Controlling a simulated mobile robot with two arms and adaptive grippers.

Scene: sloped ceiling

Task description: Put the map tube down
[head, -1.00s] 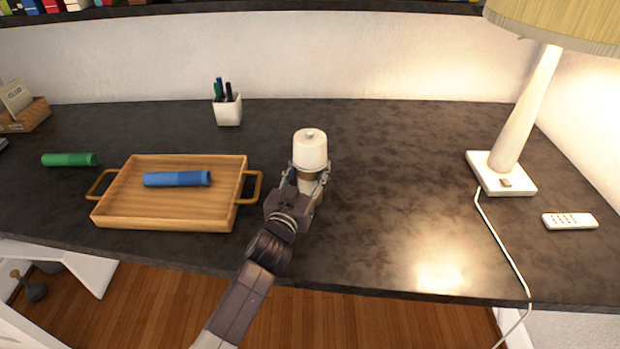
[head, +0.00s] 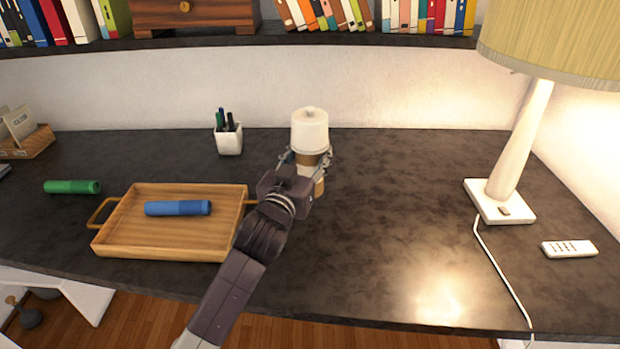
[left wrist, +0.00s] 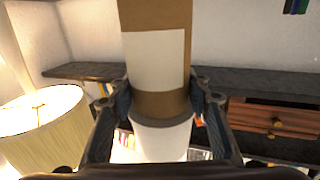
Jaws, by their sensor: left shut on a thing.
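The map tube (head: 310,130) is upright in the head view, with a white knobbed cap on top and a brown body below. My left gripper (head: 306,162) is shut around the brown part just below the cap. In the left wrist view the tube (left wrist: 157,60) fills the middle, showing brown card, a white label and the white cap, with the fingers (left wrist: 160,100) on both its sides. The tube's lower end is partly hidden by the gripper, and its gap to the desk is hard to judge. My right gripper is not in view.
A wooden tray (head: 120,245) with a blue cylinder (head: 178,208) on it stands left on the dark desk (head: 400,230). A green cylinder (head: 72,187), a pen cup (head: 229,140), a lamp (head: 500,205) and a remote (head: 569,249) surround it.

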